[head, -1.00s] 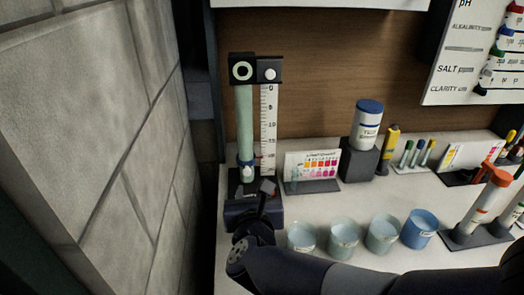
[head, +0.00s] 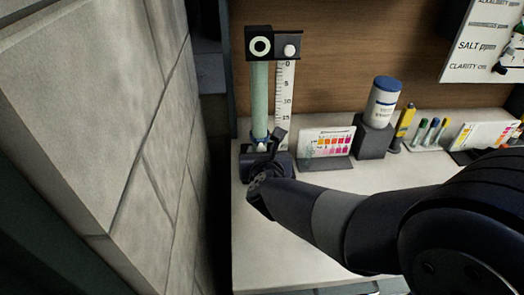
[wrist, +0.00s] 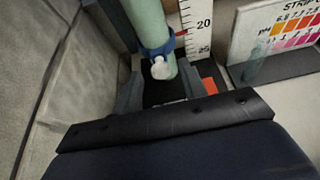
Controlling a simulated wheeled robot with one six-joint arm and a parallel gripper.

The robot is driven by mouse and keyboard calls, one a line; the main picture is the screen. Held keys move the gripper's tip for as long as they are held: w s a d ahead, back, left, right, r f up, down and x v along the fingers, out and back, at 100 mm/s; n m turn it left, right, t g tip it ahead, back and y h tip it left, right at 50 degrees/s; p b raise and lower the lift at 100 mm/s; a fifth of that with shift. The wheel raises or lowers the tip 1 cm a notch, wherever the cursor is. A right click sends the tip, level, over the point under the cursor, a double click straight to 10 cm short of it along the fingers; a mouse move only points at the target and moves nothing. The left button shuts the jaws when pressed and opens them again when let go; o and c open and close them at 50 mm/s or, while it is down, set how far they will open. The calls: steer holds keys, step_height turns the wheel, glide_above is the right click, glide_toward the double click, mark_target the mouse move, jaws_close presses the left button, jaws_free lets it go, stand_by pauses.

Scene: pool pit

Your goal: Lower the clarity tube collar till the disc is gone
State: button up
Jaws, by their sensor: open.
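The clarity tube (head: 260,95) is a pale green upright tube with a black head (head: 273,44) on top. The head carries a white ring with a dark centre and a pale round knob. A white scale (head: 284,100) stands beside the tube. The blue collar (wrist: 157,47) sits low on the tube, with a white knob facing me and a red pointer between 20 and 25. My gripper (wrist: 160,88) is open, its fingers either side of the tube just below the collar's knob; I see no grip. In the head view my wrist partly hides the tube's foot.
A pale stone wall (head: 105,130) stands close on the left. Right of the tube are a colour strip chart (head: 327,142), a blue-capped bottle (head: 383,100) on a dark block, and a yellow tester (head: 404,122). The bench front (head: 275,245) is clear left of my arm.

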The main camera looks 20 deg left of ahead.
steer(key=shift+w+a+f, duration=0.2)
steer(key=shift+w, duration=0.2)
steer(key=shift+c, duration=0.6)
jaws_close()
